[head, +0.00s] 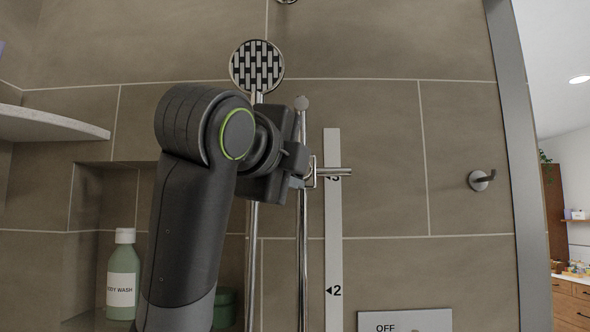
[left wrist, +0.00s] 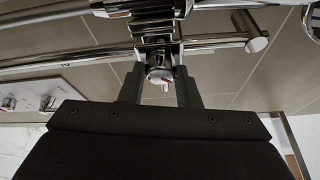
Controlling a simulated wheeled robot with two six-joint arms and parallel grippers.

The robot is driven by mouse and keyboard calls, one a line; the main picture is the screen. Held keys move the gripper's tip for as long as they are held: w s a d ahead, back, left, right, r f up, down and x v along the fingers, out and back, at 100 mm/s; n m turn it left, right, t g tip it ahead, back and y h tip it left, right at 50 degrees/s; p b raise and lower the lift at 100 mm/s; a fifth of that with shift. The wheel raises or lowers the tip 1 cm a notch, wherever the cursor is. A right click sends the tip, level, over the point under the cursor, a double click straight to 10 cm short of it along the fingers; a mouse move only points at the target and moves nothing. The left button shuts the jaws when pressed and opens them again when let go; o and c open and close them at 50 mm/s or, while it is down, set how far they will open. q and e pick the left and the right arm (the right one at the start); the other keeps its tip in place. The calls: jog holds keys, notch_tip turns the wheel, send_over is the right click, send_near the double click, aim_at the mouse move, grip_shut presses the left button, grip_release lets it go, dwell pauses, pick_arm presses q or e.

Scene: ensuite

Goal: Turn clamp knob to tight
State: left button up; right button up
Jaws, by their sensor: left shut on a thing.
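In the head view, my left gripper (head: 298,160) is at the clamp (head: 318,172) on the upright rail (head: 302,235), level with about mark 3. The knob is hidden there behind the gripper. The knob's turn angle cannot be told. My right gripper is in neither view.
A round shower head (head: 257,66) is above my arm. A white scale strip (head: 333,235) stands right of the rail, with a control panel (head: 405,320) below. A wall hook (head: 481,180) is farther right. A body wash bottle (head: 122,275) stands in the niche at left.

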pick_arm(q)
jog(key=shift+r, duration=0.1)
dwell(0.3)
jog(key=o, duration=1)
jog(key=shift+w, duration=0.1)
jog(key=shift+c, duration=0.2)
jog(key=b+v, duration=1.5)
jog(key=v, duration=0.2)
jog(key=shift+s+b, duration=0.2)
jog(key=shift+b, duration=0.2)
jog(key=shift+a, duration=0.15)
